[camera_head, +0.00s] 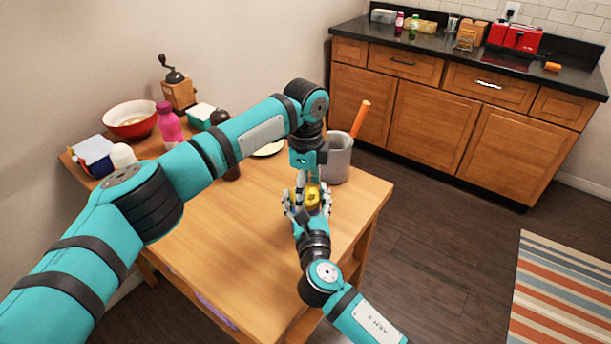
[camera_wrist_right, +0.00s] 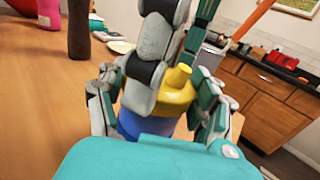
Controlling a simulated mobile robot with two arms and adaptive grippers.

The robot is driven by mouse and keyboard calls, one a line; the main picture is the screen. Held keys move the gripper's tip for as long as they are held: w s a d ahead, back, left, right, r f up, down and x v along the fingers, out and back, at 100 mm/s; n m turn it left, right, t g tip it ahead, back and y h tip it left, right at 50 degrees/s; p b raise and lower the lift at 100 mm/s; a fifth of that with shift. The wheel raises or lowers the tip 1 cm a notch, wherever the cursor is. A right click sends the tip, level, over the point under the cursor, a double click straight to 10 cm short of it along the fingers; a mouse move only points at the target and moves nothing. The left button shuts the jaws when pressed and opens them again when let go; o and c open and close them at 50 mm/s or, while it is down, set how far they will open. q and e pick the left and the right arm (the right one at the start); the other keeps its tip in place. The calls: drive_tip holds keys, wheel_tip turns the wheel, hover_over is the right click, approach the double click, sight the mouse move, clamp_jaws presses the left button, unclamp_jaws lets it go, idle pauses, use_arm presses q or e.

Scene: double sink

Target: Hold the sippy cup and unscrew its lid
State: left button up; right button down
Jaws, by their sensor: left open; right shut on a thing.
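The sippy cup has a yellow lid with a spout (camera_head: 313,196) and a blue body (camera_wrist_right: 148,126). It stands near the front right part of the wooden table (camera_head: 215,250), with the lid on top of the body. My right gripper (camera_head: 308,212) is shut on the cup's body; its fingers (camera_wrist_right: 160,115) show on both sides in the right wrist view. My left gripper (camera_head: 305,182) points down from above and is open, with its fingers close over the lid. In the right wrist view its fingers hide part of the lid and spout. Whether they touch the lid is unclear.
A grey canister (camera_head: 339,163) with an orange-handled utensil (camera_head: 360,119) stands close behind the grippers. A plate (camera_head: 268,149), pink bottle (camera_head: 169,128), red bowl (camera_head: 130,122) and coffee grinder (camera_head: 178,95) are farther back. The table's front left is clear.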

use_arm(q)
drive_tip(key=shift+f, duration=0.85)
drive_tip(key=shift+c, duration=0.4)
drive_tip(key=c, duration=0.9)
drive_tip(key=n, duration=0.3)
drive_tip(key=shift+n, duration=0.4)
drive_tip(key=shift+c, duration=0.2)
drive_tip(key=shift+a, duration=0.15)
use_arm(e)
drive_tip(key=shift+d+f, duration=0.1)
drive_tip(key=shift+d, duration=0.1)
use_arm(q)
drive_tip(key=o, duration=1.3)
use_arm(e)
drive_tip(key=shift+a, duration=0.1)
